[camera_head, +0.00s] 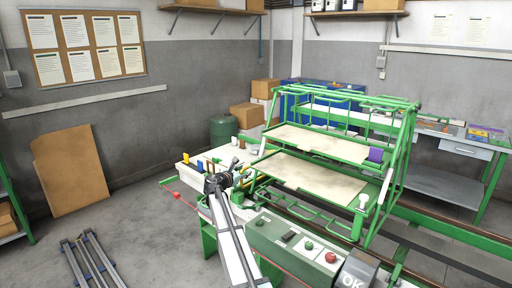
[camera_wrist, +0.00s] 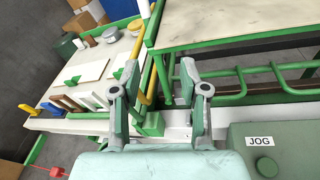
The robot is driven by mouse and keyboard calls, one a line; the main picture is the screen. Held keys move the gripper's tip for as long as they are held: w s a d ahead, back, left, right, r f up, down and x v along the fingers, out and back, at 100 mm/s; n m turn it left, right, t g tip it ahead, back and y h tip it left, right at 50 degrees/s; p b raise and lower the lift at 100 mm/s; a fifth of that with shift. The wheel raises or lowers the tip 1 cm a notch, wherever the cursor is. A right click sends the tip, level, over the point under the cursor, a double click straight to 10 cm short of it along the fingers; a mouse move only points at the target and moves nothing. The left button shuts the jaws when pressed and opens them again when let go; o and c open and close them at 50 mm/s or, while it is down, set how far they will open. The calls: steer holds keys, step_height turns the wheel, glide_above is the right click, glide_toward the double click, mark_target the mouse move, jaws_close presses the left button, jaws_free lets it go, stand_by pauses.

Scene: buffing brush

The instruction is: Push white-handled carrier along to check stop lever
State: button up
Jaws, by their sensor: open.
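The carrier is a green tubular frame (camera_head: 385,185) holding cream boards on two tiers. A white grip (camera_head: 363,201) tops a green post at its near right corner; another white-topped post (camera_wrist: 145,10) shows in the wrist view. My gripper (camera_head: 216,184) is open and empty at the carrier's near left end. In the wrist view its fingers (camera_wrist: 160,92) are spread, with green and yellow bars beyond and between them. I see no clear contact, but the bars lie close. I cannot tell which part is the stop lever; a red-ended piece (camera_wrist: 57,171) sits at lower left.
A control box (camera_head: 295,245) with a red button and a JOG label (camera_wrist: 259,141) stands close on the right. A side tray (camera_wrist: 90,70) with blocks and tins lies left. Dark rails run under the carrier. A workbench (camera_head: 465,145) stands behind.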

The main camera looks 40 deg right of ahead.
mark_target(263, 142)
steer(key=w+d+r+n+h, duration=0.2)
steer(key=w+d+r+n, duration=0.15)
steer(key=r, duration=0.35)
steer(key=shift+m+t, duration=0.3)
steer(key=shift+m, duration=0.25)
steer(key=p+x, duration=0.1)
steer(key=x, duration=0.4)
steer(key=p+x, duration=0.2)
steer(key=x, duration=0.4)
steer(key=p+x, duration=0.1)
steer(key=x, duration=0.4)
steer(key=shift+d+f, duration=0.25)
steer(key=shift+d, duration=0.1)
steer(key=shift+c, duration=0.3)
jaws_close()
